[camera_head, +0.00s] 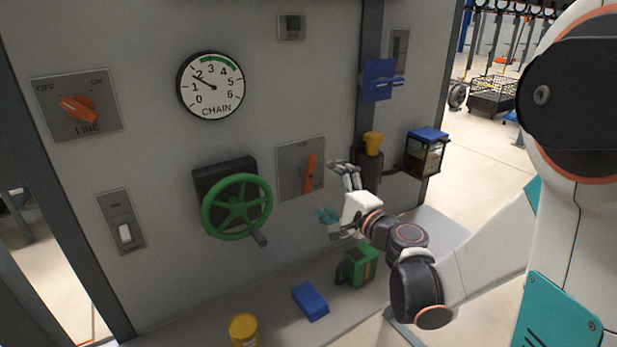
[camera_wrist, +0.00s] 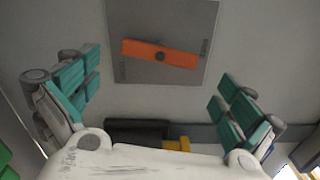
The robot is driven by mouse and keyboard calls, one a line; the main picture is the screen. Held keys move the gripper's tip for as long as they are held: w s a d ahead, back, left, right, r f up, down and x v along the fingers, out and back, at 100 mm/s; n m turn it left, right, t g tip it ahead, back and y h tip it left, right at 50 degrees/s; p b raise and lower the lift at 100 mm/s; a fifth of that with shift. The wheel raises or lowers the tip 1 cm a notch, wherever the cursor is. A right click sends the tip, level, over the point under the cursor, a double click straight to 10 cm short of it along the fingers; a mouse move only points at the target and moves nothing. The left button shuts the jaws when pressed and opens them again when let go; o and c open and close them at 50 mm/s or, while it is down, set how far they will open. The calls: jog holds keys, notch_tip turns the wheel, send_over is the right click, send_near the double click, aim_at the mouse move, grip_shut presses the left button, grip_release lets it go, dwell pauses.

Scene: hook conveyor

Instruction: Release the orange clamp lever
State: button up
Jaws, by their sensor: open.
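The orange clamp lever (camera_head: 310,173) sits on a grey plate (camera_head: 288,180) on the wall panel and stands nearly upright in the head view. In the wrist view the orange lever (camera_wrist: 160,54) lies across the picture on its plate (camera_wrist: 187,15), with a dark pivot at its middle. My gripper (camera_head: 337,190) is in front of the panel, just right of the lever plate. In the wrist view its teal fingers (camera_wrist: 162,97) are spread wide and empty. The lever is beyond and between them, apart from both fingertips.
A green handwheel (camera_head: 238,206) is left of the lever. A yellow knob (camera_head: 373,142) and a lantern-like box (camera_head: 425,151) are to the right. On the ledge below are a green box (camera_head: 357,266), a blue block (camera_head: 310,301) and a yellow can (camera_head: 243,329).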

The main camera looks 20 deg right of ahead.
aim_at(311, 176)
jog(key=b+x, duration=0.1)
jog(key=x, duration=0.7)
jog(key=shift+w, duration=0.15)
jog(key=c, duration=0.8)
